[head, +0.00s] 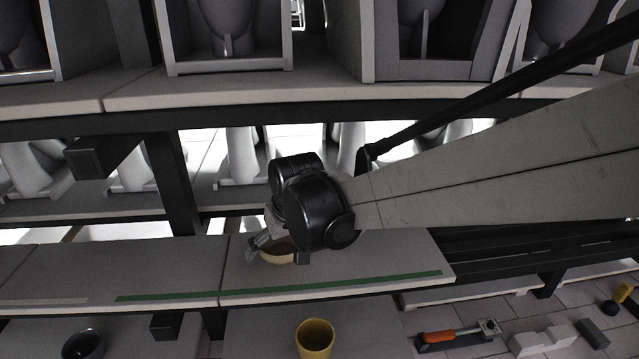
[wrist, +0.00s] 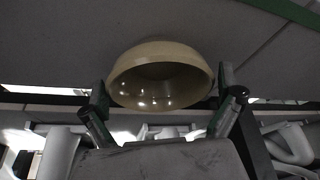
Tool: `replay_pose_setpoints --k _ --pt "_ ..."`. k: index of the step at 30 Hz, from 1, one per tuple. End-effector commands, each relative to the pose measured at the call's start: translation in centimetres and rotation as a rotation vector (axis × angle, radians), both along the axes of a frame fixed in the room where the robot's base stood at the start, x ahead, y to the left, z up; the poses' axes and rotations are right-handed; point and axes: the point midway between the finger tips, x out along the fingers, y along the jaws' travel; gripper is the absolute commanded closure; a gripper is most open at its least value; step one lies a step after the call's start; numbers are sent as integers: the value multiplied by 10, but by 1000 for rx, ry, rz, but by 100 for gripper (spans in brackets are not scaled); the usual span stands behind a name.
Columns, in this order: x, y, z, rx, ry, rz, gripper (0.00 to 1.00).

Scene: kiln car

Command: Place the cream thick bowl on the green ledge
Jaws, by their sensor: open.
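The cream bowl (head: 280,259) is at the shelf slab behind the green strip in the head view, partly hidden by my wrist and gripper. In the wrist view the bowl (wrist: 160,55) shows its rim and shiny inside between my fingers. My gripper (head: 262,246) is open, with a finger on each side of the bowl; it also shows in the wrist view (wrist: 162,90). I cannot tell whether the fingers touch it. The green ledge (head: 170,295) is the pale slab edge marked by a long green strip, running across in front of the bowl.
A yellow cup (head: 315,337) and a dark bowl (head: 83,345) stand lower down in front. An orange-handled tool (head: 437,337) and pale blocks (head: 541,341) lie at lower right. Dark posts and an upper shelf (head: 300,88) with grey ware stand behind. The slab left of the bowl is clear.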

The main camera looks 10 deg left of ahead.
Motion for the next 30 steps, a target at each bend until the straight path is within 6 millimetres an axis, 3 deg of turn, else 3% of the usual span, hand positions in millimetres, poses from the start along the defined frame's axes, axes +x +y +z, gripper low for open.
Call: replay_pose_setpoints --k 7,12,30 --pt "-2 -2 9 0 0 0 0" --pt "-11 -8 31 0 0 0 0" --pt "-84 -60 30 0 0 0 0"
